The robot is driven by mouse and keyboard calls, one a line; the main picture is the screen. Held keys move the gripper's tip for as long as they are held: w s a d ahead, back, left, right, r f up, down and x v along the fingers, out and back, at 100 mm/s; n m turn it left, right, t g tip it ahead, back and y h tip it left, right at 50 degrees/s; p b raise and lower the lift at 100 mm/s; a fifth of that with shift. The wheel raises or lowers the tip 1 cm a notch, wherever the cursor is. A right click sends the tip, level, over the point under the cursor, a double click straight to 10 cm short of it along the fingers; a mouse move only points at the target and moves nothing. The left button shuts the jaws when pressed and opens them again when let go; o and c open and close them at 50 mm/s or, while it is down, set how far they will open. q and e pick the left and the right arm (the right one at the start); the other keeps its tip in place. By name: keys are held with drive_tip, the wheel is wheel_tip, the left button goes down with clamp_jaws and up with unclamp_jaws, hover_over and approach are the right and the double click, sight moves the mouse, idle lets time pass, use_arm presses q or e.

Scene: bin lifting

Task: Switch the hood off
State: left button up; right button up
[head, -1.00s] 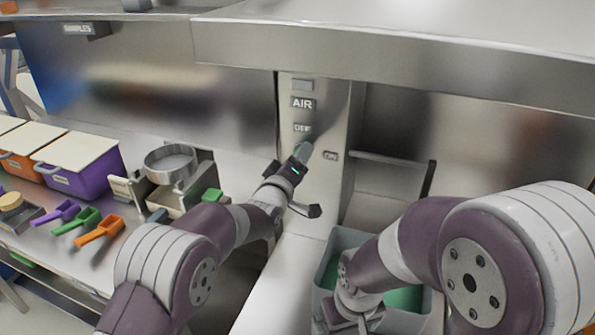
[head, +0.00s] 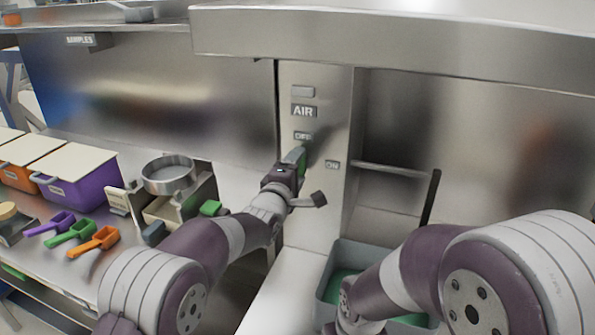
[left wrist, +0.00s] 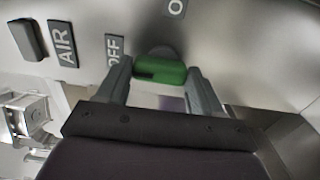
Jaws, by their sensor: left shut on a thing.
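The hood's steel post (head: 312,210) carries an AIR label (head: 303,111), an OFF label (head: 303,136) and an ON label (head: 332,165). My left gripper (head: 298,156) is at the post just below the OFF label. In the left wrist view, its fingers (left wrist: 158,78) are shut on a green switch handle (left wrist: 160,69), one finger at each end. The handle lies close to the OFF label (left wrist: 115,50) there. In the head view the gripper mostly hides the handle. My right gripper is hidden or out of frame; its arm reaches down over a grey bin.
The grey bin (head: 372,250) stands right of the post, and a black-ended bar (head: 395,168) sticks out above it. At left are a sieve (head: 169,173), coloured scoops (head: 95,242) and a purple box (head: 88,189). The hood edge (head: 400,50) overhangs above.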

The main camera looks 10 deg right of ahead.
use_arm(q)
drive_tip(key=shift+f, duration=0.15)
drive_tip(key=o, duration=0.8)
drive_tip(key=shift+o, duration=1.3)
drive_tip(key=shift+a, duration=0.2)
use_arm(e)
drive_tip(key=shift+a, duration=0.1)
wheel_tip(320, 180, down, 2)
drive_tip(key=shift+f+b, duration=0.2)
drive_tip(key=shift+b, duration=1)
use_arm(q)
drive_tip(key=v, duration=1.2)
drive_tip(key=shift+s+a, duration=0.2)
drive_tip(key=shift+s, duration=0.05)
